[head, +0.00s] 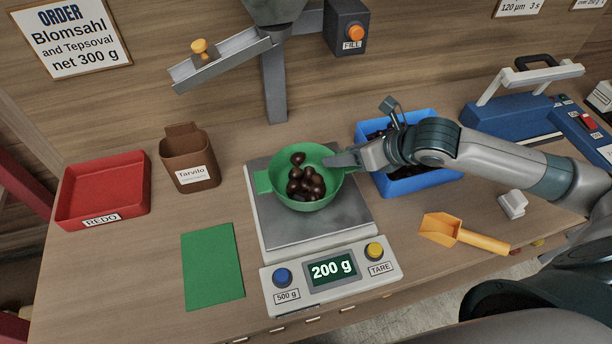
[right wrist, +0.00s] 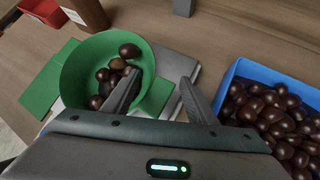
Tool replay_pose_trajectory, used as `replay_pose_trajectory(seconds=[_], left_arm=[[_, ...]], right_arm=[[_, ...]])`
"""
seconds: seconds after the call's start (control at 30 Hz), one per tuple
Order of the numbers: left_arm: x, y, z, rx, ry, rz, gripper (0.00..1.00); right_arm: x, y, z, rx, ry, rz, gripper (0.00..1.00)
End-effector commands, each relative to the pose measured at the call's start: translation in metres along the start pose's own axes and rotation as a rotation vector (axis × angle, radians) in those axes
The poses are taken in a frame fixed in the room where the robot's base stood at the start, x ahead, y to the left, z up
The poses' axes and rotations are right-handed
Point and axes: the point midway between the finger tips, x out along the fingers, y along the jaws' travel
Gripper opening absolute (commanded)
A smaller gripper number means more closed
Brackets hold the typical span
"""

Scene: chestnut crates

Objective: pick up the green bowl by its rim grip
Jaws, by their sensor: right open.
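The green bowl (head: 316,153) stands upright on the scale's metal plate (head: 310,230) with several brown chestnuts (head: 305,184) in it. One rim grip (head: 263,182) juts out at its left. In the right wrist view, the bowl (right wrist: 78,72) has its other rim grip (right wrist: 158,97) between my two fingers. My right gripper (head: 346,160) is open at the bowl's right rim; the wrist view also shows it open (right wrist: 158,92), its fingers on either side of that grip. The gripper hides the right grip in the head view. My left gripper is out of view.
The scale display (head: 332,270) reads 200 g. A blue crate (head: 425,181) of chestnuts lies right of the bowl, under my right arm. An orange scoop (head: 462,234), brown Tarvilo bag (head: 188,145), green sheet (head: 212,266) and red REDO tray (head: 103,218) lie around. A chute (head: 222,60) hangs behind.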

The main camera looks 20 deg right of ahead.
Motion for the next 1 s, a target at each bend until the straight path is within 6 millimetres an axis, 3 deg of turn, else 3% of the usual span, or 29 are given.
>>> replay_pose_trajectory(seconds=[0.57, 0.73, 1.0], left_arm=[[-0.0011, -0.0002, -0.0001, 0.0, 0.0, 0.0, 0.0], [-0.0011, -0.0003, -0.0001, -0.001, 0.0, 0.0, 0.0], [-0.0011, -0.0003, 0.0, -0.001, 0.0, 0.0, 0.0]], right_arm=[[0.0041, -0.0003, -0.0002, -0.001, 0.0, -0.001, 0.52], [0.0041, -0.0002, -0.0003, -0.001, 0.0, -0.001, 0.11], [0.0039, 0.0, 0.0002, -0.001, -0.001, 0.0, 0.08]])
